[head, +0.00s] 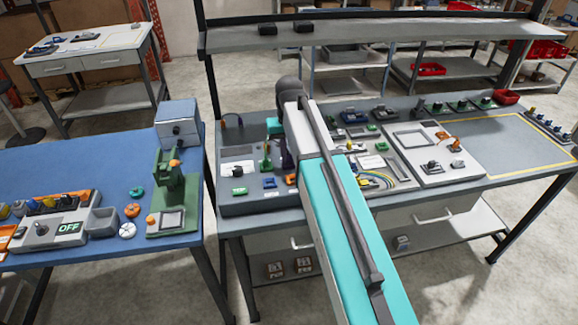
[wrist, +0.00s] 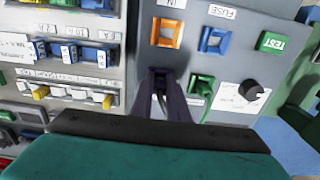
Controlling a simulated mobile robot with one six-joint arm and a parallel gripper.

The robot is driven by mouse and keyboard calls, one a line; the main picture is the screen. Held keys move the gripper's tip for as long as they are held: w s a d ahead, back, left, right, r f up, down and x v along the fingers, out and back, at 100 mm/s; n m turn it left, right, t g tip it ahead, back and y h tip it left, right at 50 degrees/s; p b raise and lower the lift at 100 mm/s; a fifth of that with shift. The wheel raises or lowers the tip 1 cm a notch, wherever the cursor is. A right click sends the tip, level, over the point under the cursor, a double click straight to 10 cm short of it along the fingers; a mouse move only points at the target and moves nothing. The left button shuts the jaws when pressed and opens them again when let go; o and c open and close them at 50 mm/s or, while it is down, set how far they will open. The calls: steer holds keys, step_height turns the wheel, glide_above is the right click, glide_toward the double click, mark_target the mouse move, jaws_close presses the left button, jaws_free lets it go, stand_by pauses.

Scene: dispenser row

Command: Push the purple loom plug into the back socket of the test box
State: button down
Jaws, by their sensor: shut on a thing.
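The test box (wrist: 230,65) is grey and fills the right half of the wrist view; in the head view it shows left of my arm (head: 235,207). It carries an orange socket (wrist: 166,33), a blue socket (wrist: 214,40), a green one with a green plug and lead (wrist: 203,87), and a green TEST button (wrist: 271,42). My gripper (wrist: 162,77), dark-fingered, is shut on the purple loom plug (wrist: 161,86), mostly hidden between the fingers, over the box's back part. The back socket is hidden under it. I cannot tell whether the plug touches or sits in it.
A black knob (wrist: 252,90) is on the box, near the green lead. A panel of blue and yellow connectors (wrist: 68,52) lies close at left in the wrist view. In the head view a blue table (head: 100,165) with a green fixture (head: 176,190) stands left, across a gap.

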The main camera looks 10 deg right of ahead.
steer(key=shift+s+f, duration=0.25)
steer(key=shift+f, duration=0.3)
steer(key=shift+s+f, duration=0.25)
steer(key=shift+f, duration=0.25)
steer(key=c, duration=1.8)
jaws_free()
steer(key=shift+c, duration=1.1)
steer(key=shift+o, duration=0.4)
steer(key=shift+r, duration=0.1)
steer(key=shift+o, duration=0.7)
steer(key=shift+w+r+g+p, duration=0.15)
steer(key=shift+w+r+p, duration=0.05)
steer(key=shift+r+p, duration=0.4)
steer(key=shift+w+r+g+p, duration=0.15)
steer(key=shift+w+r+p, duration=0.05)
steer(key=shift+r+p, duration=0.3)
steer(key=shift+w+r+p, duration=0.15)
steer(key=shift+r+p, duration=0.95)
steer(key=shift+r, duration=0.85)
